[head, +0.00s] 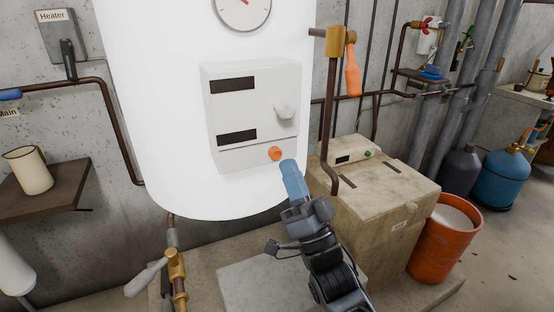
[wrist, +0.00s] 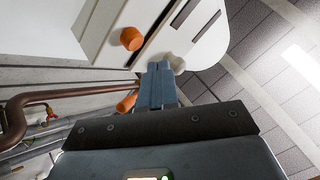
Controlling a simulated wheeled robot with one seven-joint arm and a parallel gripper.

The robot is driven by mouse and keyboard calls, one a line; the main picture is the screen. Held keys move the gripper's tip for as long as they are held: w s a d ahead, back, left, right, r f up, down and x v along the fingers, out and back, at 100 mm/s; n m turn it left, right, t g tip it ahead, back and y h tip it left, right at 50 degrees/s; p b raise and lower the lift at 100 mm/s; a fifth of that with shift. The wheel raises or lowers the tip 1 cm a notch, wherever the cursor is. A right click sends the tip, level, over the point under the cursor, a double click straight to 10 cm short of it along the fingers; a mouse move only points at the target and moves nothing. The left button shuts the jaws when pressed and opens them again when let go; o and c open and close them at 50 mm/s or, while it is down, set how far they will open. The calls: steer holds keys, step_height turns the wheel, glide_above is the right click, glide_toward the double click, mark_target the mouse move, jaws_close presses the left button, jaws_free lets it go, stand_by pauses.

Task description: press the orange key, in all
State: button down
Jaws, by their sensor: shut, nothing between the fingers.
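The orange key (head: 276,153) is a small round button at the lower right of the control panel (head: 231,159) on the white tank. It also shows in the wrist view (wrist: 131,39), left of and above my fingertips. My gripper (head: 288,166) is shut and empty, its blue fingers pointing up toward the panel. In the head view its tips are just right of and slightly below the key. In the wrist view the fingers (wrist: 158,72) appear apart from the key. I cannot tell how far the tips are from the panel face.
The panel also has a white knob (head: 284,111) and two dark displays. A brown pipe (head: 331,120) with an orange-handled valve (head: 353,70) stands right of the tank. A beige box (head: 378,205) and an orange bucket (head: 446,235) are at the right.

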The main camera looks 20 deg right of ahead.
steer(key=shift+w, duration=0.75)
steer(key=shift+w+b, duration=0.1)
steer(key=shift+b, duration=0.2)
stand_by(1.3)
steer(key=shift+w, duration=0.35)
steer(key=shift+w+b, duration=0.45)
steer(key=shift+b, duration=0.05)
stand_by(0.7)
steer(key=shift+s, duration=0.9)
steer(key=s+p, duration=0.1)
steer(key=s, duration=0.4)
steer(key=shift+p, duration=0.35)
